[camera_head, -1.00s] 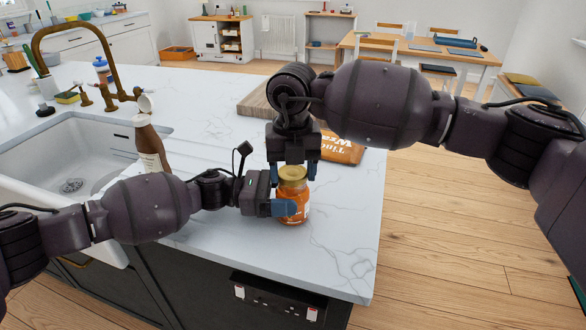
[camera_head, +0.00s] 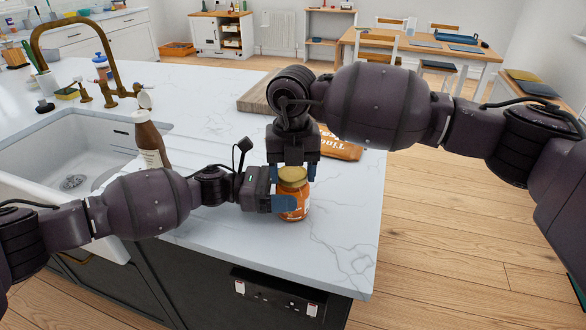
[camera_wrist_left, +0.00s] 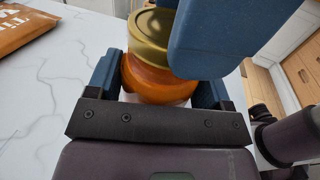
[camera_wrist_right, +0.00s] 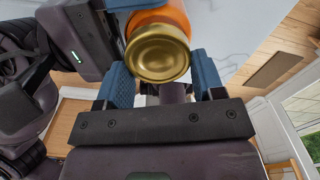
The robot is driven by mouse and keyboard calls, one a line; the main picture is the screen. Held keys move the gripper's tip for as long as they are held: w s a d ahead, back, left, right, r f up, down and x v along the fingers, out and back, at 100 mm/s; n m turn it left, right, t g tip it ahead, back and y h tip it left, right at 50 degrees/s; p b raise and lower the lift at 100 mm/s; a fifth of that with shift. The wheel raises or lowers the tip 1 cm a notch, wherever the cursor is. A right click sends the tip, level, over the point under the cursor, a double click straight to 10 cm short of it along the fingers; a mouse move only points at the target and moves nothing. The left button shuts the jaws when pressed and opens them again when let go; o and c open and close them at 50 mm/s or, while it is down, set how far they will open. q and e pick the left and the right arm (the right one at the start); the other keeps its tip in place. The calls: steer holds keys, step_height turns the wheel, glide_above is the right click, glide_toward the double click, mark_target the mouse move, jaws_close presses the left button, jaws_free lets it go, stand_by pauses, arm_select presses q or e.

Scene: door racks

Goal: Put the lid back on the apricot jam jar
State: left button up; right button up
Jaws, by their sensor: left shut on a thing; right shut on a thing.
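The jam jar (camera_head: 294,209) is a glass jar of orange jam at the counter's front right corner. It also shows in the left wrist view (camera_wrist_left: 158,82). My left gripper (camera_head: 284,204) is shut around the jar's side from the left. The gold lid (camera_head: 292,175) is at the jar's mouth, and it shows face-on in the right wrist view (camera_wrist_right: 157,54). My right gripper (camera_head: 292,172) comes from above and is shut on the lid, one finger at each side. The lid looks level on the jar; whether its thread is engaged cannot be told.
An orange packet (camera_head: 341,144) lies behind the right gripper, beside a wooden board (camera_head: 255,101). A brown bottle (camera_head: 150,140) stands by the sink (camera_head: 75,160) at left. The counter (camera_head: 345,215) is clear right of the jar, up to its edge.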

steer(key=m, duration=0.5)
steer(key=shift+a, duration=0.25)
steer(key=m, duration=0.5)
steer(key=shift+w+a+m, duration=0.15)
steer(key=shift+w+m, duration=0.05)
steer(key=shift+m, duration=0.1)
steer(key=m, duration=0.4)
steer(key=shift+w+a, duration=0.1)
steer(key=shift+w, duration=0.05)
steer(key=m, duration=0.3)
steer(key=shift+w, duration=0.15)
steer(key=m, duration=0.1)
steer(key=a+m, duration=0.1)
steer(key=m, duration=0.1)
steer(key=shift+r, duration=0.1)
steer(key=shift+w+d+m, duration=0.15)
steer(key=shift+d+m, duration=0.2)
steer(key=shift+m, duration=0.55)
steer(key=o, duration=0.9)
steer(key=shift+d, duration=0.15)
